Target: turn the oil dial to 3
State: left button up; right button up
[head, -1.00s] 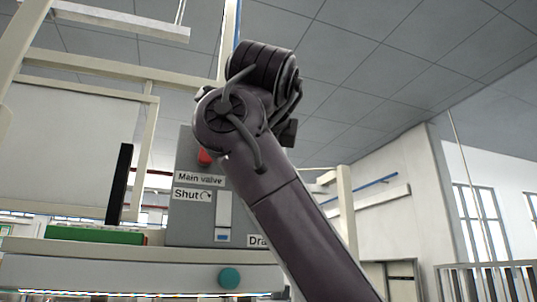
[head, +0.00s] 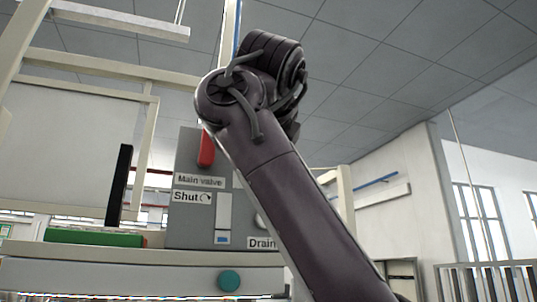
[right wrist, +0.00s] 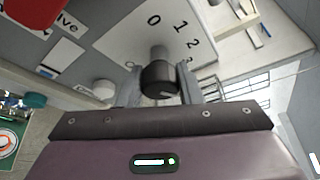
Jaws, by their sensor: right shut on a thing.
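In the right wrist view the oil dial's plate (right wrist: 110,40) is white with the numbers 0, 1, 2 and part of another visible. The dark round knob (right wrist: 158,76) sits on a grey stem in front of it. My right gripper (right wrist: 160,88) is shut on this knob, one finger on each side. A pale mark shows on the knob's face, but I cannot tell which number it points to. In the head view my right arm hides the dial and the gripper. My left gripper is in neither view.
The grey panel (head: 185,228) carries a red main valve handle (head: 206,150), a "Shut" label (head: 190,197) and a "Drain" label (head: 262,243). A teal button (head: 229,280) is below. A green object (head: 95,238) and a black upright piece (head: 121,185) stand left.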

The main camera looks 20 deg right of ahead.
jog(key=shift+f, duration=0.15)
jog(key=o, duration=1)
jog(key=shift+s+a, duration=0.15)
jog(key=shift+s, duration=0.3)
jog(key=b+v, duration=0.2)
jog(key=v, duration=0.4)
jog(key=shift+s+a+r, duration=0.1)
jog(key=shift+s+r, duration=0.15)
jog(key=shift+s, duration=0.05)
